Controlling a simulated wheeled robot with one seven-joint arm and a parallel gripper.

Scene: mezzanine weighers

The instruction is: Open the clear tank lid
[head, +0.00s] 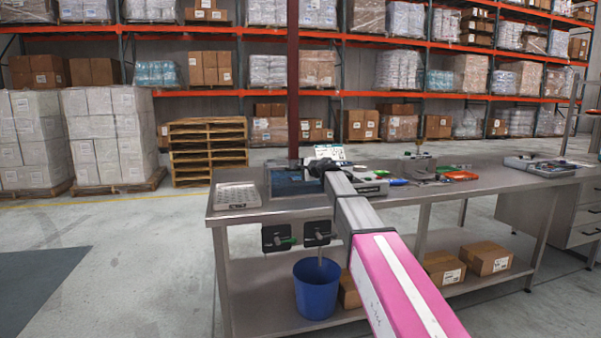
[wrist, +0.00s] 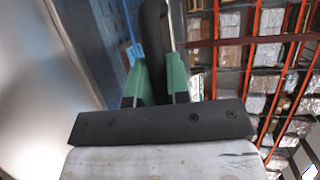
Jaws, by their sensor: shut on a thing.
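The clear tank (head: 285,187) is a blue-tinted box on the near left part of the steel bench. My arm reaches over the bench, and my gripper (head: 322,168) is at the tank's upper right side. In the wrist view, the green fingers of my gripper (wrist: 158,75) are shut on a dark upright bar or handle (wrist: 152,35). A blue see-through surface (wrist: 95,40), probably the tank or its lid, lies just left of the fingers. My arm and gripper hide part of the tank's right side. I cannot make out the lid's edge or how far it is raised.
A light perforated tray (head: 237,195) lies left of the tank on the bench (head: 480,180). Tools and an orange item (head: 461,176) lie to the right. A blue bucket (head: 316,288) and cartons (head: 487,258) are below. The floor left of the bench is clear.

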